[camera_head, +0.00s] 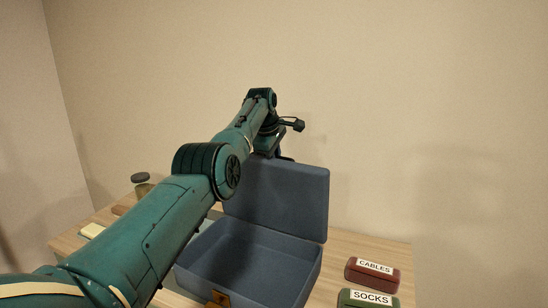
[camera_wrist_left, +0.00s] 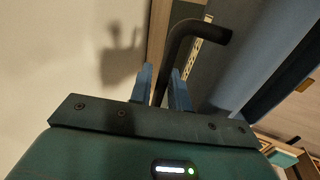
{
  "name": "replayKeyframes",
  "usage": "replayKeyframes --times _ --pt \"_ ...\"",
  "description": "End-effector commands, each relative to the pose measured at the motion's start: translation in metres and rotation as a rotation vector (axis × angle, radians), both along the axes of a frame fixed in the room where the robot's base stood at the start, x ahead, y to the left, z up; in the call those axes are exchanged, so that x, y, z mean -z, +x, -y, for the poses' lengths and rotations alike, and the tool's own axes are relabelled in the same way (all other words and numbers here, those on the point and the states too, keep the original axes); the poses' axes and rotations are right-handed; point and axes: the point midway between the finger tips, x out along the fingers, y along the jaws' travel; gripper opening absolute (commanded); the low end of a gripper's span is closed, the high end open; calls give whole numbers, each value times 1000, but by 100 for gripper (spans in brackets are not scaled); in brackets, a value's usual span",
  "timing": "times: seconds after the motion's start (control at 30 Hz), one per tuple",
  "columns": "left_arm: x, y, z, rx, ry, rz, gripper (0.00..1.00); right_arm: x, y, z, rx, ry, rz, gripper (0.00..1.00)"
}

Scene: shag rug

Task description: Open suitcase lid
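The blue-grey suitcase (camera_head: 313,262) stands on the wooden table. Its lid (camera_head: 300,195) is raised to about upright, and the inside looks empty. A brass latch (camera_head: 220,298) is on the front rim of the base. My teal left arm reaches over the suitcase to the lid's top edge. Its gripper is mostly hidden there in the head view. In the left wrist view the two blue fingers of my left gripper (camera_wrist_left: 162,88) stand close on either side of a dark bent bar (camera_wrist_left: 185,40), apparently the lid's handle. My right gripper is not in view.
At the right are a red case labelled CABLES (camera_head: 372,276) and a green case labelled SOCKS (camera_head: 368,300). A dark-lidded jar (camera_head: 141,182) and a pale block (camera_head: 92,230) are at the left. A bare wall (camera_head: 420,120) is behind the table.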

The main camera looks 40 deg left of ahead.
Motion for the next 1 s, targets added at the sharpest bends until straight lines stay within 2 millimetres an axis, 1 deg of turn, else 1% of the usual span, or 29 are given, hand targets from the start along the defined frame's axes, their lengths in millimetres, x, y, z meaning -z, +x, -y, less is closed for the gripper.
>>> replayKeyframes --times 0.03,0.1,0.37,0.47,0.57,0.63,0.67,0.8,0.87,0.9,1.0 --pt "-1 0 0 0 0 2 23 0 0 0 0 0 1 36" --pt "-1 0 -1 -1 1 3 28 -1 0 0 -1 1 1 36" --pt "-2 0 -2 -3 2 6 28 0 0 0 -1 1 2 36" --pt "-5 -1 -1 -2 3 8 28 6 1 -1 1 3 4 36" --pt "-14 -5 -1 -2 3 13 28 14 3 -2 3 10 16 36" --pt "-22 -10 0 -2 3 13 28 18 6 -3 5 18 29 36" --pt "-32 -12 1 -2 4 14 28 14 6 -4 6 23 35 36" --pt "-67 -26 3 -2 3 12 28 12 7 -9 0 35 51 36" --pt "-78 -31 4 -2 3 11 28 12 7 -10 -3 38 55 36" --pt "-88 -35 5 -2 3 9 28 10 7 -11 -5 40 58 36" --pt "-104 -41 6 -1 2 8 28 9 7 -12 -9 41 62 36"
